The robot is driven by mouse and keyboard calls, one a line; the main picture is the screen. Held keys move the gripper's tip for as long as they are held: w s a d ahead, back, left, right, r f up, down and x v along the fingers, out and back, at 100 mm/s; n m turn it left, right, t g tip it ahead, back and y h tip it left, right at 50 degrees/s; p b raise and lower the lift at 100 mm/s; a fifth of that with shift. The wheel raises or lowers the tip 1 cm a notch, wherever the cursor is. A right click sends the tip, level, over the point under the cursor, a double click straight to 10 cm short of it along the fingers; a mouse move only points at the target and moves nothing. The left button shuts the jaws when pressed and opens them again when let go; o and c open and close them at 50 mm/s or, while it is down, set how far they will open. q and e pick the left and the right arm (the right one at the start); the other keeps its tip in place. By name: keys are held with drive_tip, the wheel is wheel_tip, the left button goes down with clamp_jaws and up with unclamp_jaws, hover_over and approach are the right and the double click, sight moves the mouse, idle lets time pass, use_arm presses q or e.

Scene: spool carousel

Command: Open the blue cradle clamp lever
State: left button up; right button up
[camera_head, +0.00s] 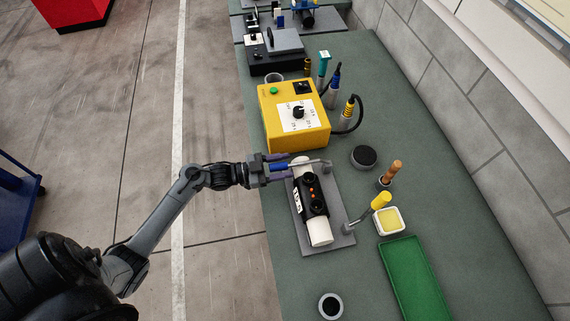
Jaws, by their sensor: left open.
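A grey cradle plate (341,241) lies on the bench, with a white cylinder (319,233) and a black fitting (311,193) with orange buttons lying along it. The blue clamp lever (280,167) has its blue grip at the left; its metal rod runs across the top end of the white cylinder to the plate's right side. My left gripper (280,169) is open at the blue grip, with a finger on either side of it; I cannot tell whether they touch it. A yellow lever (381,200) stands tilted up to the right at the plate's lower right. My right gripper is not in view.
A yellow control box (294,116) stands just behind the cradle, with cabled tools (347,112) on its right. A small round cup (331,305) sits in front.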

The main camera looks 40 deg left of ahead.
use_arm(q)
drive_tip(key=shift+w+d, duration=0.3)
drive_tip(key=shift+w, duration=0.05)
clamp_jaws()
